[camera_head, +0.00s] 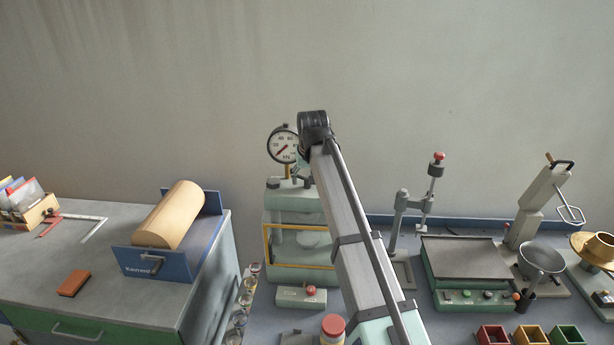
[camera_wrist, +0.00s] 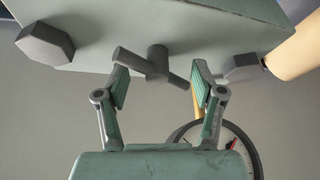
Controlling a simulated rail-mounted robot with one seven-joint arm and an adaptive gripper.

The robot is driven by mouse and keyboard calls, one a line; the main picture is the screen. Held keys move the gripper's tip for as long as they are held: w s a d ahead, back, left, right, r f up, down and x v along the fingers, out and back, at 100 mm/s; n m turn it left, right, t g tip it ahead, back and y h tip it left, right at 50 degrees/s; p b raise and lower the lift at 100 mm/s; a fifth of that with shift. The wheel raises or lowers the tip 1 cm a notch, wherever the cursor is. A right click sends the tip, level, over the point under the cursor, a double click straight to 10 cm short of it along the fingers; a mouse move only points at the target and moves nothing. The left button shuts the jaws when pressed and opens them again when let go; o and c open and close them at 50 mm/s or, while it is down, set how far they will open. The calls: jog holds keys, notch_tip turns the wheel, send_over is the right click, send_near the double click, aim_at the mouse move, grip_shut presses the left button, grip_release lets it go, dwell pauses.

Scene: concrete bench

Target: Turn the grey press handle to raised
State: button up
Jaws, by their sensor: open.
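The grey press handle (camera_wrist: 140,64) shows in the wrist view as a short bar slanting across a round hub, on the pale green press body (camera_wrist: 190,25). My gripper (camera_wrist: 161,84) is open, its fingertips on either side of the handle. The handle lies between or just beyond the tips, and I cannot tell whether they touch it. In the head view the green press (camera_head: 284,200) stands behind my arm. The handle and my gripper are hidden there.
A dial gauge (camera_head: 283,145) rises above the press; it also shows in the wrist view (camera_wrist: 240,150). Grey hexagonal heads (camera_wrist: 45,45) flank the handle. A press stand (camera_head: 400,225) and a flat-topped device (camera_head: 460,260) stand to the right. A tan roll (camera_head: 170,215) lies left.

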jog(key=shift+w+f, duration=0.15)
jog(key=shift+f, duration=0.2)
grip_shut()
jog(key=shift+a, duration=0.1)
dwell(1.2)
grip_release()
jog(key=shift+a, duration=0.15)
